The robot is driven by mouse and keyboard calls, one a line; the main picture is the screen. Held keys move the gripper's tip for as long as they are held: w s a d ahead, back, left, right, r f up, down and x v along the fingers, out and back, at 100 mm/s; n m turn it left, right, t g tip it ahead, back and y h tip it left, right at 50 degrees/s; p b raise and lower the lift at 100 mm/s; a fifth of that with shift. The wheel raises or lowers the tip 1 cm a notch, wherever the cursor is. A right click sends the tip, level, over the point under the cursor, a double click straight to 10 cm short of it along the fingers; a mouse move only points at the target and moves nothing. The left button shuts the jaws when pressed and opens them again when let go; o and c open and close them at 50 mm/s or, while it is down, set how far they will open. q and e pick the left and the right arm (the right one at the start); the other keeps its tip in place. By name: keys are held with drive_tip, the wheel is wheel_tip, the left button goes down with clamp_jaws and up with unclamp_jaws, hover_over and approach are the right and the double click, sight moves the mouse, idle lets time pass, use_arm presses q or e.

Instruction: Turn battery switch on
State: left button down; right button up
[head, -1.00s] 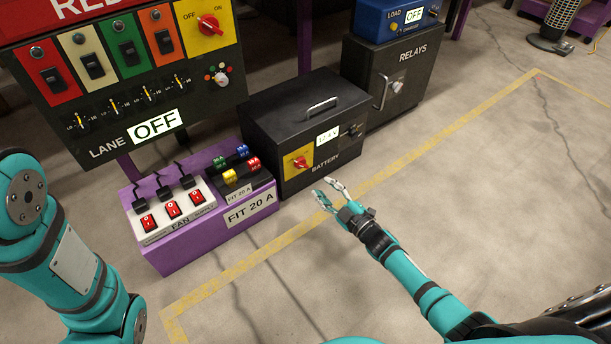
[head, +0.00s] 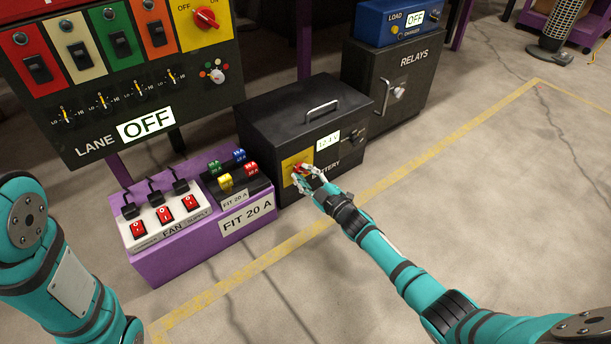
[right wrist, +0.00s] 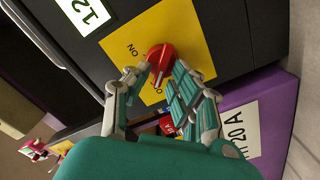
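The black battery box (head: 262,128) stands on the floor and has a yellow plate with a red rotary switch. The switch (right wrist: 160,58) shows clearly in the right wrist view, its grip lying toward the OFF label and away from ON. My right gripper (head: 301,174) is at the front of the switch and partly hides it in the head view. In the right wrist view, its fingers (right wrist: 161,78) are apart, one on each side of the red grip. I cannot tell whether they touch it. My left gripper is out of view.
A purple fan and fuse unit (head: 160,268) stands left of the battery box. The black relays cabinet (head: 425,75) with a blue load box (head: 375,25) is behind right. The lane panel (head: 60,140) reads OFF. Floor at right is clear.

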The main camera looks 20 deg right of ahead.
clamp_jaws()
drive_tip(key=shift+r+m+p, duration=0.15)
drive_tip(key=shift+m+p, duration=0.3)
drive_tip(key=shift+m, duration=0.15)
drive_tip(key=shift+d+m+p, duration=0.1)
drive_tip(key=shift+m+p, duration=0.6)
drive_tip(key=shift+m, duration=0.5)
drive_tip(key=m+p, duration=0.1)
drive_tip(key=m, duration=0.3)
drive_tip(key=shift+w+d, duration=0.1)
drive_tip(key=shift+d, duration=0.05)
drive_tip(key=m, duration=1)
drive_tip(key=shift+w+d, duration=0.1)
drive_tip(key=shift+d, duration=0.25)
drive_tip(key=shift+m, duration=0.3)
